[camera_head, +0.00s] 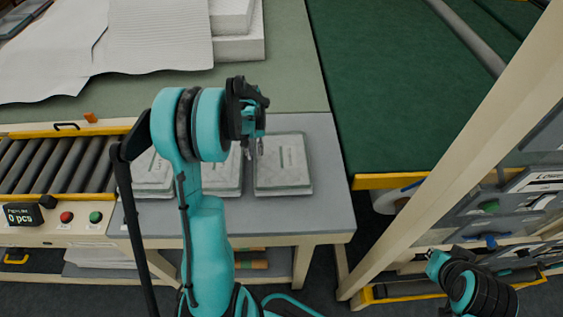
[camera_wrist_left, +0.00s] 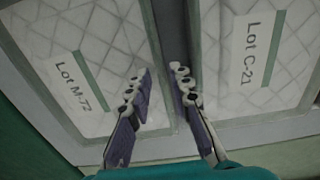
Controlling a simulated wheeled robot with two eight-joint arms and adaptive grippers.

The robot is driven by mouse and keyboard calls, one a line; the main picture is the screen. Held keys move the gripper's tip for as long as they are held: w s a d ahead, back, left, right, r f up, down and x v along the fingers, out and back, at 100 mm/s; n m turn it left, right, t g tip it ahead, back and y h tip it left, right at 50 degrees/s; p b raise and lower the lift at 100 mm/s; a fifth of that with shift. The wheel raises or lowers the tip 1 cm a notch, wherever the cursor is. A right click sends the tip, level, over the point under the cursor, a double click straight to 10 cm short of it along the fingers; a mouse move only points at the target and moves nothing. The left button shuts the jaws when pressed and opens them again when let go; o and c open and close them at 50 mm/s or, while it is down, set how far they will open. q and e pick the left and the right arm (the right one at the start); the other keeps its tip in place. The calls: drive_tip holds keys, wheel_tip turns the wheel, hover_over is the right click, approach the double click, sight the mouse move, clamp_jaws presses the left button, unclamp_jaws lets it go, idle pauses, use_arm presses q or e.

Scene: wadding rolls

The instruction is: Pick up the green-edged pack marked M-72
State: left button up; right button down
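The pack marked Lot M-72 (camera_wrist_left: 85,60) fills the left of the left wrist view, pale and quilted with a green stripe on its label. In the head view it appears to be the rightmost pack (camera_head: 283,160) on the grey table. My left gripper (camera_head: 257,150) points down over the gap between this pack and the middle one. In the left wrist view its fingers (camera_wrist_left: 162,85) are a little apart with nothing between them, straddling the pack's edge. Contact cannot be told. My right gripper (camera_head: 438,264) is small at the lower right, fingers unclear.
A pack marked Lot C-21 (camera_wrist_left: 255,60) lies alongside, a narrow gap away. A further pack (camera_head: 152,178) lies partly behind my left arm. The grey table (camera_head: 330,190) borders a roller conveyor (camera_head: 60,165) and a dark green surface (camera_head: 390,100). A pale post (camera_head: 450,160) stands at right.

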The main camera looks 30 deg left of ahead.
use_arm(q)
wheel_tip(320, 180, down, 2)
drive_tip(key=shift+f, duration=0.1)
clamp_jaws()
drive_tip(key=shift+r, duration=0.25)
